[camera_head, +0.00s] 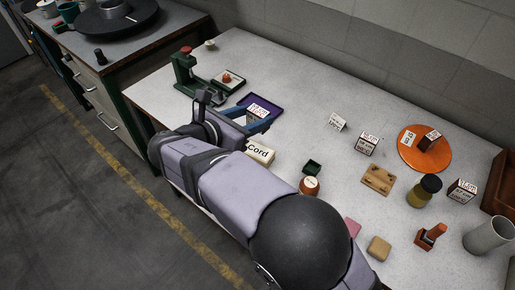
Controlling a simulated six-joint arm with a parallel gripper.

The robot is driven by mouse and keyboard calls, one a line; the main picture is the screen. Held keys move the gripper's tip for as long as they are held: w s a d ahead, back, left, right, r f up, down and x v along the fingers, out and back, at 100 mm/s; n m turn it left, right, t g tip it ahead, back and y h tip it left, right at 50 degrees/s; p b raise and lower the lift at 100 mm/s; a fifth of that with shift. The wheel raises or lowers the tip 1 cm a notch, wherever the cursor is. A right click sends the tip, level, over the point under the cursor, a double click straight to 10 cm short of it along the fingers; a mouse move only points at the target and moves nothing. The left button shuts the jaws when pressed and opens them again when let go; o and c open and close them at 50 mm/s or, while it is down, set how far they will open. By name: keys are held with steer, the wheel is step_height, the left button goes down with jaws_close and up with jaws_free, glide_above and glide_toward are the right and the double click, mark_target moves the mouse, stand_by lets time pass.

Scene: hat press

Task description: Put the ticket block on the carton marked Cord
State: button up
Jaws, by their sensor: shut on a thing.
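My gripper (258,117) reaches over the left half of the table and is shut on a small block with a white printed face, which looks like the ticket block (257,110). The block shows between the fingers, in front of a purple tray (276,108); I cannot tell its height above the tray. The pale carton marked Cord (259,152) lies just nearer than the gripper, its lettering facing up. My arm hides part of the carton's left side.
A green press (187,75) stands at the back left by a small tray (229,80). Similar printed blocks (367,144) (462,191) stand to the right, one on an orange disc (408,154).

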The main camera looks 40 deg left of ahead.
steer(key=shift+f+p, duration=0.8)
steer(key=shift+f, duration=4.15)
steer(key=shift+f, duration=0.1)
steer(key=shift+f, duration=0.15)
steer(key=o, duration=1.1)
steer(key=shift+c, duration=0.2)
steer(key=shift+r, duration=0.35)
steer(key=b+v, duration=0.3)
steer(key=v, duration=0.9)
